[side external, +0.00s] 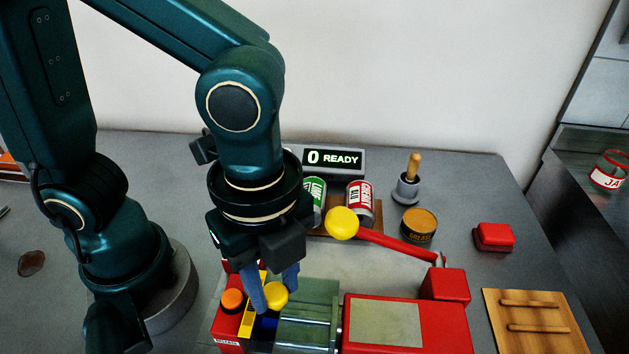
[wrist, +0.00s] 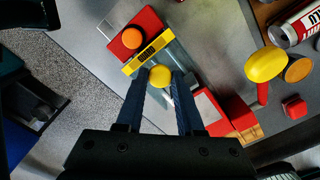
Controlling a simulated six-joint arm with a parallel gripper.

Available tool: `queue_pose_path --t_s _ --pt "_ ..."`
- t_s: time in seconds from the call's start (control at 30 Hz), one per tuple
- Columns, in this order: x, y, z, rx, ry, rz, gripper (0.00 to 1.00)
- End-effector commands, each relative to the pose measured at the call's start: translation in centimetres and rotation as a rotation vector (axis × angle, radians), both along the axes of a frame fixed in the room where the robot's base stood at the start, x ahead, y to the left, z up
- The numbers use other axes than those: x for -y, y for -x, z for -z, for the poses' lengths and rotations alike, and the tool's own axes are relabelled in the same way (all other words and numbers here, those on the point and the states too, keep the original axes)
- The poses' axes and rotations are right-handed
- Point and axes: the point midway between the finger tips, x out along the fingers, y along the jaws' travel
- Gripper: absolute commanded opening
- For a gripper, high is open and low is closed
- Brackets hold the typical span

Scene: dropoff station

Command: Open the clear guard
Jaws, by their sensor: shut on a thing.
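My gripper (side external: 268,298) points down over the red machine, its blue fingers shut on a round yellow knob (side external: 276,293). In the wrist view the knob (wrist: 160,75) sits between the fingertips. A see-through greenish panel, apparently the clear guard (side external: 310,296), lies just right of the knob over the machine's bed. The knob seems to belong to it, but the joint between them is hidden. A yellow strip with dark lettering (wrist: 143,57) lies beside the knob. How far the guard is tilted, if at all, I cannot tell.
An orange button on a red box (side external: 232,300) stands left of the fingers. A red lever with a yellow ball (side external: 342,223) rises behind the machine (side external: 440,325). Cans (side external: 360,203), a grease tin (side external: 419,224) and a "0 READY" display (side external: 334,158) stand farther back.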

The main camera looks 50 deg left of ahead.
Motion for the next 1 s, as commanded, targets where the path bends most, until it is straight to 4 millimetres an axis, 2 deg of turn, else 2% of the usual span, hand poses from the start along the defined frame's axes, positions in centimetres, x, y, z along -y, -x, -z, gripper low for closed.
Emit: queue_pose_path --t_s 0.57,1.0 --pt "0.3 -0.3 -0.1 0.002 0.002 0.000 0.00" --pt "4.6 -4.6 -0.1 0.003 0.003 0.001 0.00"
